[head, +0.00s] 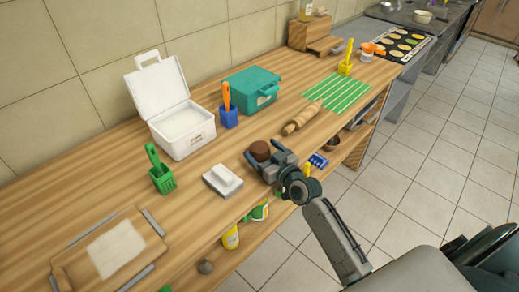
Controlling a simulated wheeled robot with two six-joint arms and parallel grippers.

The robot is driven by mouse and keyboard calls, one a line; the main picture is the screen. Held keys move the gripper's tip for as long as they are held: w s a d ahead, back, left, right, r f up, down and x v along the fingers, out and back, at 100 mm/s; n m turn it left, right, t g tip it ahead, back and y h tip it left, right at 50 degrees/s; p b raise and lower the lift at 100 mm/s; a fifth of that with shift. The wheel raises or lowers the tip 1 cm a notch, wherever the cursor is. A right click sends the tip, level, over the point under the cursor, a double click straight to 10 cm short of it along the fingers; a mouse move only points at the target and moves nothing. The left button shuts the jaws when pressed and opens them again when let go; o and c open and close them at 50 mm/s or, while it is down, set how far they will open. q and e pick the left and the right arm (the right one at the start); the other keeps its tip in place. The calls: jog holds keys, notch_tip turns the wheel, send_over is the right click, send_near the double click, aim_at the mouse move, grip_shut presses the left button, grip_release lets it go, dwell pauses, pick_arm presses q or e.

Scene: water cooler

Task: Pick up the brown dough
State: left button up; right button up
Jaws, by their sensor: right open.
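The brown dough (261,150) is a small dark brown lump on the wooden counter (212,211), near its front edge. My right gripper (267,158) is at the dough, reaching in from the front right. Its jaws are open, with fingers around or beside the dough; whether they touch it I cannot tell. The lower part of the dough is hidden by the gripper. My left gripper is not in view.
A white butter dish (222,181) lies left of the gripper, and a rolling pin (305,117) behind right. A cutting board (80,268) lies front left.

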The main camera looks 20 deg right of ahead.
jog(key=shift+x, duration=0.75)
jog(key=shift+w+a, duration=0.1)
jog(key=shift+w, duration=0.35)
jog(key=shift+s, duration=0.1)
jog(key=c, duration=1.1)
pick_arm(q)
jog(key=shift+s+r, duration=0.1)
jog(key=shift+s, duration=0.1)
pick_arm(e)
jog(key=shift+c, duration=0.2)
